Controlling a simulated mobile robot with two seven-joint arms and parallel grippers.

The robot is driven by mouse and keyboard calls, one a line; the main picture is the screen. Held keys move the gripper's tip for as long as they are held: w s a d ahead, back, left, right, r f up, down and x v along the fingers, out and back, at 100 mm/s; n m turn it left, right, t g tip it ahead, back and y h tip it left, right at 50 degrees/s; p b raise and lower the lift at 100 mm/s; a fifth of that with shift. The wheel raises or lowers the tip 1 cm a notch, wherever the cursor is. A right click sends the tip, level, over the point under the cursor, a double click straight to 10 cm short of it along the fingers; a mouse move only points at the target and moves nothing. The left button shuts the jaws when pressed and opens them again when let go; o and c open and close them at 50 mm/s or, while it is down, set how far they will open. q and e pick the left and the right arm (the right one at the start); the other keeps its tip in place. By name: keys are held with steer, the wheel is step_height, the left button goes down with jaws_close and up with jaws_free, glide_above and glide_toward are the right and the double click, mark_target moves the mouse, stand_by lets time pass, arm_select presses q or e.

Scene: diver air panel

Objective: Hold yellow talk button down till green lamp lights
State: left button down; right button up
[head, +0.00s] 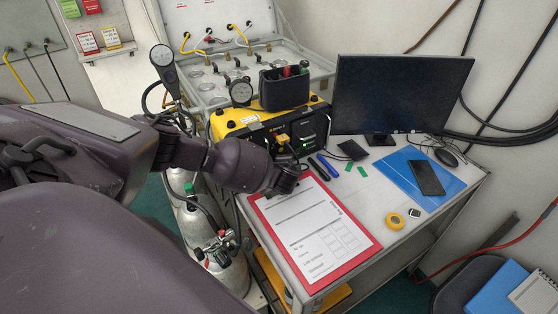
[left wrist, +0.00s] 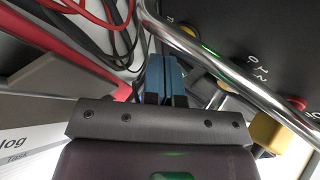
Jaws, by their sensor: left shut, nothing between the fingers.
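The yellow comms box (head: 232,125) with a dark front panel (head: 312,130) stands at the back of the table. A small green glow (head: 303,144) shows on that panel; the left wrist view also shows a green glow (left wrist: 208,49). I cannot tell whether it is the task's lamp. A yellow part (left wrist: 222,86) shows partly behind the chrome bar in the wrist view; I cannot tell whether it is the talk button. My left gripper (head: 296,168) is in front of the panel. Its blue fingertips (left wrist: 165,75) are shut and empty, beside the bar. My right gripper is not in view.
The chrome bar (left wrist: 225,70) crosses in front of the panel. A red clipboard (head: 352,262) lies on the table near my left gripper. A monitor (head: 400,92) stands to the right. Dark and red cables (left wrist: 75,45) lie left of the fingertips.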

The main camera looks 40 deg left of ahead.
arm_select(q)
steer(key=shift+a, duration=0.15)
stand_by(0.4)
steer(key=shift+w+a, duration=0.1)
steer(key=shift+a, duration=0.15)
steer(key=shift+w+a, duration=0.15)
steer(key=shift+a, duration=0.1)
stand_by(0.6)
steer(key=shift+a, duration=0.15)
stand_by(0.6)
stand_by(1.2)
steer(key=shift+s+d+p, duration=0.25)
steer(key=shift+d+p, duration=0.05)
steer(key=shift+d, duration=0.45)
